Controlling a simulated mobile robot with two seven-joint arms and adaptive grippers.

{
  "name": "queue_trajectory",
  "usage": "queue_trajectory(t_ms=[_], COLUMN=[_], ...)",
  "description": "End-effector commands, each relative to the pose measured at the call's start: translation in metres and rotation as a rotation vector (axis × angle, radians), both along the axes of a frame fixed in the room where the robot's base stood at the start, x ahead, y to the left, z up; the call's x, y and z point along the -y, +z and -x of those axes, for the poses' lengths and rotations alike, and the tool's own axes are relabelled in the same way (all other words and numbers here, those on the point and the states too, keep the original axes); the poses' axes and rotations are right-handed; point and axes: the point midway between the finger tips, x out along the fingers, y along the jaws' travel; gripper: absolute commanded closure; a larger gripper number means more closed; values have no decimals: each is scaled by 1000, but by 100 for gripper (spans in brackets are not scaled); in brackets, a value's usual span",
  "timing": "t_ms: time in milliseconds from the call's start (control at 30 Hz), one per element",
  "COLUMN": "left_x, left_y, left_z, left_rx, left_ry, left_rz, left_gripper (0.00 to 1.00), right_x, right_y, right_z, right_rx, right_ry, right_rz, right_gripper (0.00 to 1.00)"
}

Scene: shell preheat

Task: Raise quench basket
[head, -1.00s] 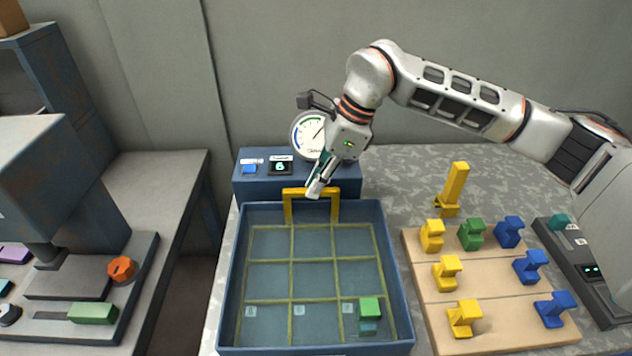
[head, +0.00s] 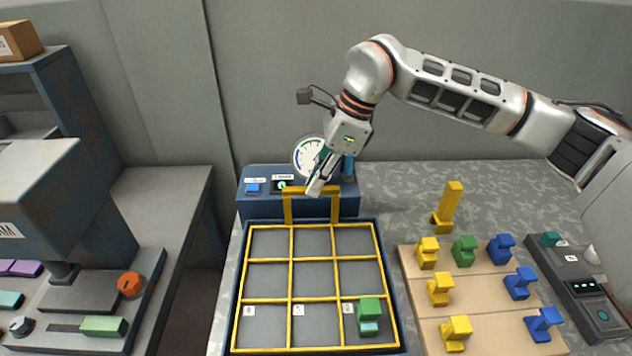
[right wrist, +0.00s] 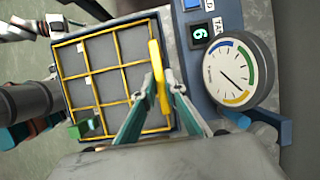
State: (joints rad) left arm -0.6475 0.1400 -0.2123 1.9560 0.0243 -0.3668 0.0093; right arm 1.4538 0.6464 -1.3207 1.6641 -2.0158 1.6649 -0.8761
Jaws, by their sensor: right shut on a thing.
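The quench basket (head: 291,262) is a yellow wire grid with an upright yellow handle at its back. Its grid shows clear and bright near the rim of the dark blue tank (head: 236,262). A green block (head: 369,308) sits in its front right cell. My right gripper (head: 314,190) is shut on the top bar of the handle. The right wrist view shows the handle (right wrist: 158,75) between the fingers (right wrist: 165,92). My left gripper is not in view.
A blue control box (head: 262,206) with a round gauge (head: 308,155) stands behind the tank. A wooden board (head: 468,292) with several coloured pieces and a tall yellow piece (head: 448,208) stand to the right. A press-like machine (head: 45,215) is at the left.

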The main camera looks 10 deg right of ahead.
Motion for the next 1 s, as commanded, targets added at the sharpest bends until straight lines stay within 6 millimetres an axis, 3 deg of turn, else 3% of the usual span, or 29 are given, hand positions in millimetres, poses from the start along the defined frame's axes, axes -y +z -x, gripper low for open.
queue_trajectory(t_ms=[33, 100, 133, 567, 1000], left_x=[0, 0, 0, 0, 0], left_y=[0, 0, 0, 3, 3], left_z=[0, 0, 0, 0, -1], left_rx=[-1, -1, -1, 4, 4], left_ry=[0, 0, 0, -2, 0], left_rz=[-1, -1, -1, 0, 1], left_gripper=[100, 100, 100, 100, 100], right_x=[-1, -1, -1, 3, 33], right_y=[7, 7, 7, 10, 86], right_z=[-3, -3, -2, -1, 4], right_rx=[12, 12, 11, 7, 11], right_ry=[-1, -1, -2, -1, -3], right_rz=[-8, -8, -7, -4, -4], right_gripper=[100, 74, 72, 72, 72])
